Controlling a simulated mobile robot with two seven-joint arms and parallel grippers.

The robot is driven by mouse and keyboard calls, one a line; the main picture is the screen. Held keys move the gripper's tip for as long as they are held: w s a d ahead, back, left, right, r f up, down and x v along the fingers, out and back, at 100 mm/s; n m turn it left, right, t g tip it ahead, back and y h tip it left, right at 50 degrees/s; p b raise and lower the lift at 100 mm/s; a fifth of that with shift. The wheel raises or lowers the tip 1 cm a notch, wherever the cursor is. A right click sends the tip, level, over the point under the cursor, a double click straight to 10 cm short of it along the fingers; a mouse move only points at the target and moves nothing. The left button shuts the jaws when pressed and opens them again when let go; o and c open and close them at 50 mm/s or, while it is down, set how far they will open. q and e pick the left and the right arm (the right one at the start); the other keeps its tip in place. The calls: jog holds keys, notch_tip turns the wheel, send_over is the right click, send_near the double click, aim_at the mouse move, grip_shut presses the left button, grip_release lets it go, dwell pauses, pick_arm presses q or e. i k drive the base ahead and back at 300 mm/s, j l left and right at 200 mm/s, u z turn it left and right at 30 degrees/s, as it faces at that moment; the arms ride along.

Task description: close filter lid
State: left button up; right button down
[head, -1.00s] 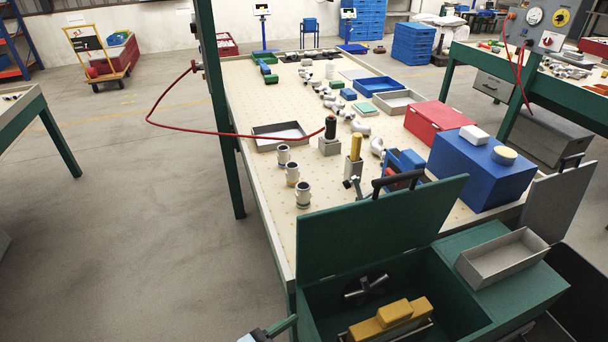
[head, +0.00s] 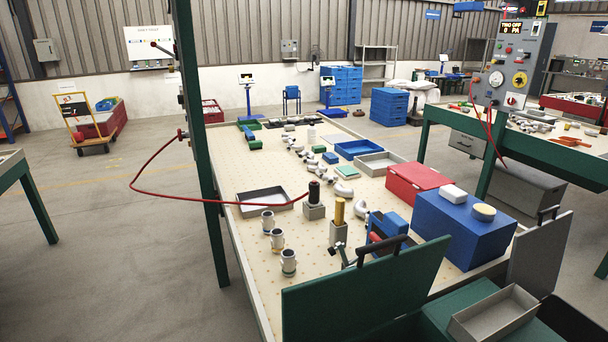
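The green filter lid (head: 365,292) stands raised and open at the near edge of the long workbench, with a dark handle (head: 388,246) on its upper edge. The green filter box (head: 446,308) below it is mostly cut off by the bottom of the head view, so its inside is hidden. A grey open tray (head: 494,312) rests on the right part of the box top. Neither of my grippers shows in the head view.
A blue box (head: 464,226) and a red box (head: 418,178) stand on the bench (head: 300,228) beyond the lid. Several metal fittings (head: 288,262) stand at the left. A red hose (head: 160,190) hangs off a green post (head: 204,150). A grey panel (head: 540,254) stands at the right.

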aim_at(337, 307)
jog(key=i+j+z, duration=0.15)
jog(key=j, duration=0.3)
jog(key=j+z, duration=0.15)
jog(key=j, duration=0.3)
jog(key=i+j+z, duration=0.15)
jog(key=j, duration=0.2)
jog(key=j+z, duration=0.15)
jog(key=j, duration=0.2)
jog(key=i+j+z, duration=0.1)
jog(key=j, duration=0.3)
